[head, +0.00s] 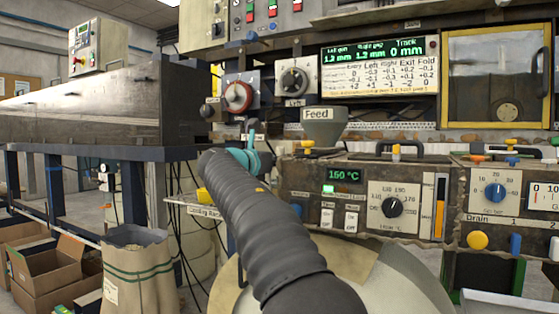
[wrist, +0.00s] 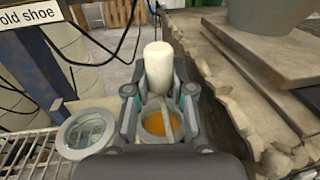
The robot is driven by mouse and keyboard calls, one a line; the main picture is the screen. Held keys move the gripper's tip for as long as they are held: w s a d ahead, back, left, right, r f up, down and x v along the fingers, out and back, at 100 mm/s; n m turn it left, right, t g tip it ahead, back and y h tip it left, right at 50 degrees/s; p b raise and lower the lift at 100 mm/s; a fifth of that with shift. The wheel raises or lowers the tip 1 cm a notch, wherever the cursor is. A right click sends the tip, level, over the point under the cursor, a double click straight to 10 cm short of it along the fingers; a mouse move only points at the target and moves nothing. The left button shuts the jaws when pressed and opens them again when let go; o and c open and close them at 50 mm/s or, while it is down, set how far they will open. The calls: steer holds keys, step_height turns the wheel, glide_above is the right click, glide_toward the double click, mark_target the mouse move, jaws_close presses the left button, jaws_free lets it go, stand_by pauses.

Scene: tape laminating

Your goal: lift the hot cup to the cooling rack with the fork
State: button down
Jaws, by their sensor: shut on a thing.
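In the wrist view my gripper (wrist: 160,95) is shut on a tool with a thick off-white handle (wrist: 158,60), which I take to be the fork. A pale bar runs from it down over a round cup (wrist: 162,122) with orange contents. The cup sits below and between my fingers, partly hidden by them. I cannot tell whether the fork bears its weight. The wire cooling rack (wrist: 40,148) lies at the lower left. In the head view the labelled rack (head: 185,203) is left of my arm, and my gripper (head: 250,150) is mostly hidden behind it.
A round glass or metal dish (wrist: 87,130) stands on the rack, left of my gripper. A rough-edged machine block (wrist: 245,95) is close on the right. A "cold shoe" sign (wrist: 28,14) hangs at the upper left. In the head view a funnel labelled Feed (head: 322,128) stands right of my gripper.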

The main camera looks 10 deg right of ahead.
steer(key=shift+s+a, duration=0.1)
stand_by(0.4)
steer(key=s+d+b+v, duration=0.1)
steer(key=v, duration=1.1)
steer(key=shift+s+a, duration=0.15)
steer(key=shift+s, duration=0.3)
stand_by(1.5)
steer(key=shift+r, duration=0.1)
step_height(320, 180, up, 7)
steer(key=p, duration=0.6)
stand_by(0.6)
